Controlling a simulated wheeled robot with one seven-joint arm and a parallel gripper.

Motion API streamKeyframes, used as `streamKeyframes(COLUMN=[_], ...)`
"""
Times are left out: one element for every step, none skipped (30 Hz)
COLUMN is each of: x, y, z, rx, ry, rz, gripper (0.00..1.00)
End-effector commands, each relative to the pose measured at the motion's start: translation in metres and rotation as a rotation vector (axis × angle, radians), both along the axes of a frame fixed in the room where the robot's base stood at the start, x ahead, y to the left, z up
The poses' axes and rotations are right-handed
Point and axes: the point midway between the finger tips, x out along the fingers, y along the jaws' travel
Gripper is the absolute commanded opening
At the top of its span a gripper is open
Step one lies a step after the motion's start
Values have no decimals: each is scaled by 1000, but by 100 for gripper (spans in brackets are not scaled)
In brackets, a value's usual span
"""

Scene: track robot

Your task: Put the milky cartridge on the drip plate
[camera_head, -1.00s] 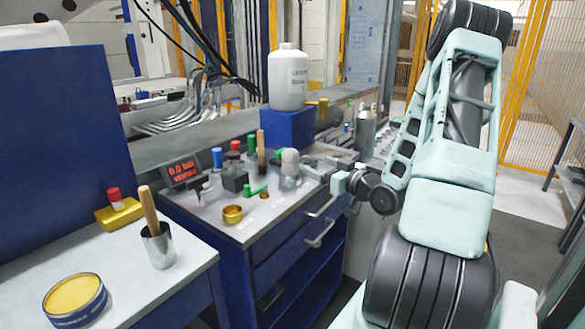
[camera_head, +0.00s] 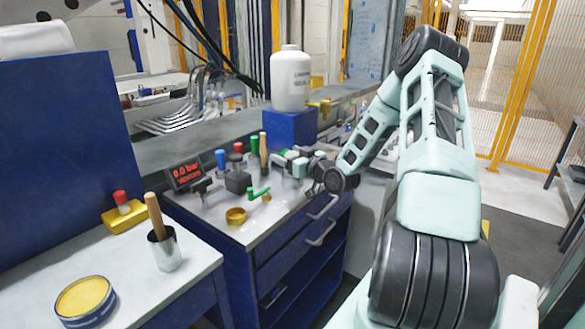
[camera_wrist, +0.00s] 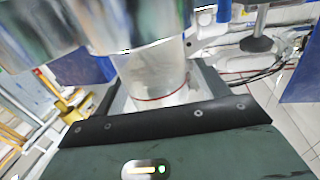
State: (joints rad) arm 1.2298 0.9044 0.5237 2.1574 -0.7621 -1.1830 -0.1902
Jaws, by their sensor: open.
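A translucent milky cylinder with a thin red ring, which looks like the milky cartridge (camera_wrist: 158,78), stands between my jaws in the wrist view. Blurred shiny metal covers its near end there. In the head view it is mostly hidden by my gripper (camera_head: 294,161), at the back right of the blue cabinet's worktop. My gripper is open around the cartridge; I cannot tell whether either jaw touches it. I cannot make out for certain which item is the drip plate; a small round brass dish (camera_head: 236,216) sits at the worktop's front.
Green, blue and red-capped items, a wooden handle (camera_head: 264,152) and a pressure display (camera_head: 187,173) crowd the worktop. A white bottle (camera_head: 290,78) stands on a blue block behind.

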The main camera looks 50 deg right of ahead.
Motion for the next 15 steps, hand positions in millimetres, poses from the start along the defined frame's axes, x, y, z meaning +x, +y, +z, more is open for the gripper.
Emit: streamKeyframes(x=[2,3,3,3,3,3,3,3,3,3,3,3,3,3,3], y=[0,0,0,0,0,0,0,0,0,0,0,0,0,0,0], z=[0,0,0,0,0,0,0,0,0,0,0,0,0,0,0], rx=[1,0,0,0,0,0,0,0,0,0,0,0,0,0,0], ry=[0,0,0,0,0,0,0,0,0,0,0,0,0,0,-1], rz=[1,0,0,0,0,0,0,0,0,0,0,0,0,0,0], gripper=[74,74,74,74,74,74,74,71,60,51,43,32,24,21,17])
